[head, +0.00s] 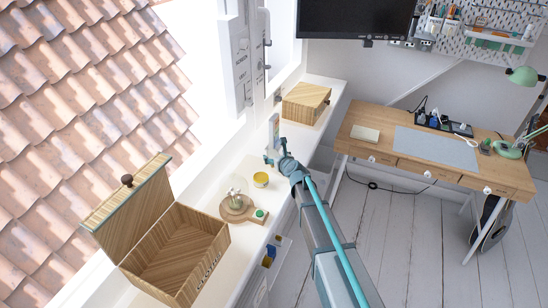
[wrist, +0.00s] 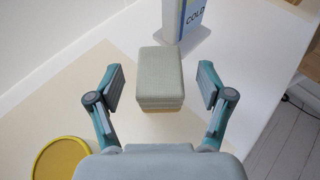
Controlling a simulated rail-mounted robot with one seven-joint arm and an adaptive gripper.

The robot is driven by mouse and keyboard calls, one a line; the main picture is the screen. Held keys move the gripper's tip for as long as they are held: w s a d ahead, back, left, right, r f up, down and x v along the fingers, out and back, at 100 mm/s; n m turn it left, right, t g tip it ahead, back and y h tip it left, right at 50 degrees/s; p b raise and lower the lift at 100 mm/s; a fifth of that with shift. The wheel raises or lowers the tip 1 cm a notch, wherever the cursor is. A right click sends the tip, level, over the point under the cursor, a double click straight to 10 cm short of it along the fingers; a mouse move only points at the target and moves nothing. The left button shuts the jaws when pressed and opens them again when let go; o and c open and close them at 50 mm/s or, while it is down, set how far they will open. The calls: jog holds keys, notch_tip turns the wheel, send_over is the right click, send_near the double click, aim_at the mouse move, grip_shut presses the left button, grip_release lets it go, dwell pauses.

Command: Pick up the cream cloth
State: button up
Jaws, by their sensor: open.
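A folded, layered block of pale grey-cream fabric, which looks like the cream cloth (wrist: 160,72), lies between my fingers in the wrist view, with a yellowish edge under its near side. My gripper (wrist: 162,88) is open, with one finger on each side of the cloth and a visible gap to both. In the head view my gripper (head: 275,154) is over the white sill, and the cloth is hidden or too small to tell there. Whether the fingertips are down at the cloth's height is unclear.
A COLD sign (wrist: 190,18) stands just beyond the cloth. An open wooden box (head: 130,262) is lower left; a closed one (head: 304,104) is farther along. A desk (head: 400,170) is at right.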

jog(key=shift+w+a+f, duration=0.25)
jog(key=shift+w, duration=0.25)
jog(key=shift+s, duration=0.1)
jog(key=c, duration=1.2)
jog(key=shift+r, duration=0.1)
jog(key=shift+c, duration=0.2)
